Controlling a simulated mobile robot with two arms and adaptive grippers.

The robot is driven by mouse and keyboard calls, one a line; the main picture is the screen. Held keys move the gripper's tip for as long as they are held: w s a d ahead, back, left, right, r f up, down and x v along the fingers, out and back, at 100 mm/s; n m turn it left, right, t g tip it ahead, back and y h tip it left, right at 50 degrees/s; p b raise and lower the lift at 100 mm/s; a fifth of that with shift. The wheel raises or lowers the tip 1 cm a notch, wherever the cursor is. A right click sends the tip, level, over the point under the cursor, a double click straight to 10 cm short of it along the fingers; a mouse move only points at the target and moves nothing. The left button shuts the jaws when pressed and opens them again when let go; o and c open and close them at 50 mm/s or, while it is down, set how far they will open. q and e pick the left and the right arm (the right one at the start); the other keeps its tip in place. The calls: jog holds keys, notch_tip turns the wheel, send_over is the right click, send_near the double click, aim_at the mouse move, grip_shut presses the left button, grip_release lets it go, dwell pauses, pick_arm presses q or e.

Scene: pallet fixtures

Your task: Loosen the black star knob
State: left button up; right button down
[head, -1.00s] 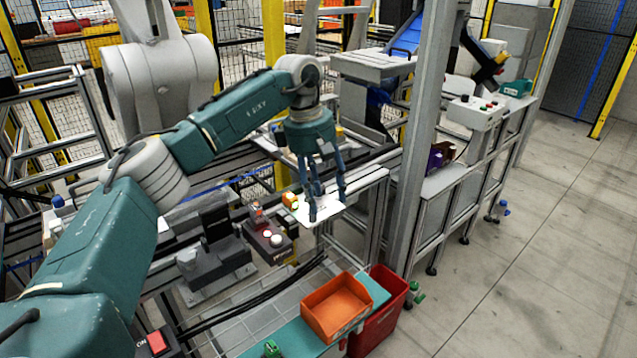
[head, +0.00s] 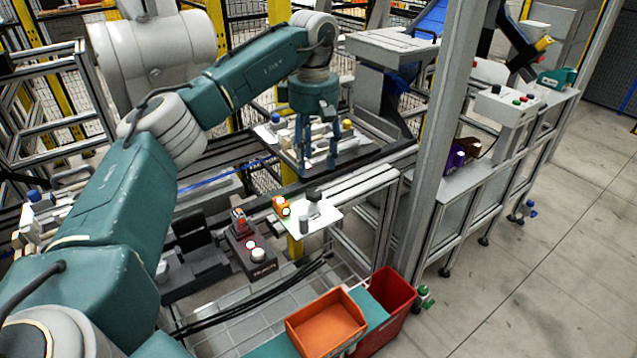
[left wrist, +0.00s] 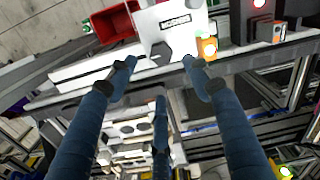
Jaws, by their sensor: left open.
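A dark, many-sided knob-like part (left wrist: 161,50) sits at the edge of a white plate in the left wrist view. It looks like the black star knob, but its star shape is not clear. In the head view it appears as a small dark part (head: 313,197) on the white plate (head: 326,216). My left gripper (head: 318,165) is open and empty, its fingers pointing down beyond the plate. In the left wrist view the gripper's fingertips (left wrist: 159,66) show on either side of the part in the picture, apart from it. My right gripper is not in view.
An orange lamp unit (head: 281,206) stands at the plate's left edge. A fixture pallet (head: 352,152) with blue and yellow knobs lies behind the fingers. An orange tray (head: 326,322) and a red bin (head: 391,300) are in front. A grey post (head: 440,150) rises at right.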

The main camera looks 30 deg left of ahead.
pick_arm(q)
send_over(314, 192)
notch_tip(314, 192, down, 5)
jog(key=shift+s, duration=0.15)
jog(key=shift+w+f+p, duration=0.2)
jog(key=shift+f+p, duration=0.2)
jog(key=shift+f, duration=1.45)
jog(key=shift+c, duration=0.9)
jog(key=c, duration=1)
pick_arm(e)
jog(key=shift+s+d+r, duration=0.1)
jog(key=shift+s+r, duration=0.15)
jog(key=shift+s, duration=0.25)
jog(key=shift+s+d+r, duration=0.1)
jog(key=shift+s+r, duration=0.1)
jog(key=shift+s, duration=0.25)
